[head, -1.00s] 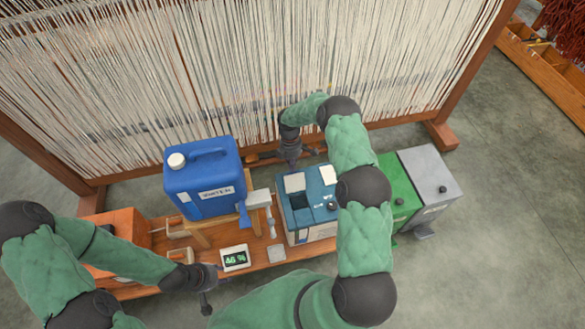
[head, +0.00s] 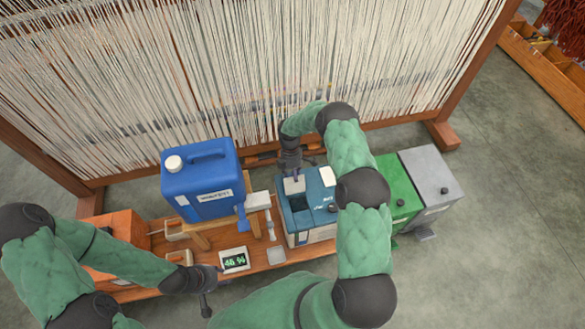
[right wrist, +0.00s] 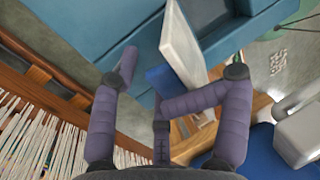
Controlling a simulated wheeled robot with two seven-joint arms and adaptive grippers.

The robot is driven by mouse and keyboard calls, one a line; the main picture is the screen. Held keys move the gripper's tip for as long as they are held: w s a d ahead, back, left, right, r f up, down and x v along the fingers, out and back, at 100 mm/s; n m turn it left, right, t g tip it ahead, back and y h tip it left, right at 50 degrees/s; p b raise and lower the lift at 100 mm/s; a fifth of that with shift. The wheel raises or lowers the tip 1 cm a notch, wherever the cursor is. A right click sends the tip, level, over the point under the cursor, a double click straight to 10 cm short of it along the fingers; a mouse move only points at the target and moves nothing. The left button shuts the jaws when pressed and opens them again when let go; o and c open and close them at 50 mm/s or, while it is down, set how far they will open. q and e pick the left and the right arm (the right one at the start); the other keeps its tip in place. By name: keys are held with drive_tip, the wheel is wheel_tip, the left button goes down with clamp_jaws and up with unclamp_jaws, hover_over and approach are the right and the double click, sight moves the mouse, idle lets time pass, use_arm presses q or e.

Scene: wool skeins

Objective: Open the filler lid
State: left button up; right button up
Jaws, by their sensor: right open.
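The filler lid (head: 294,185) is a pale flap at the far side of a dark opening (head: 299,203) in the top of the teal-blue box (head: 322,203). In the right wrist view the lid (right wrist: 183,48) stands raised from the blue box top (right wrist: 95,28). My right gripper (head: 293,172) is above the lid's far edge; in its wrist view its fingers (right wrist: 180,75) are spread, with the lid between them. I cannot tell whether they touch it. My left gripper (head: 207,288) is near the bench's front edge, away from the lid; its jaws are unclear.
A blue water canister (head: 203,180) stands on a wooden stand left of the box. A percent display (head: 234,259) and a small grey plate (head: 276,255) are in front. Green (head: 396,195) and grey (head: 430,187) boxes stand to the right. The loom's pale threads (head: 250,70) rise behind.

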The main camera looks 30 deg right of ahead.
drive_tip(key=shift+w+r, duration=0.2)
drive_tip(key=shift+r, duration=0.2)
drive_tip(key=shift+w+r, duration=0.2)
drive_tip(key=shift+r, duration=0.3)
drive_tip(key=v, duration=1.1)
drive_tip(key=shift+s, duration=0.15)
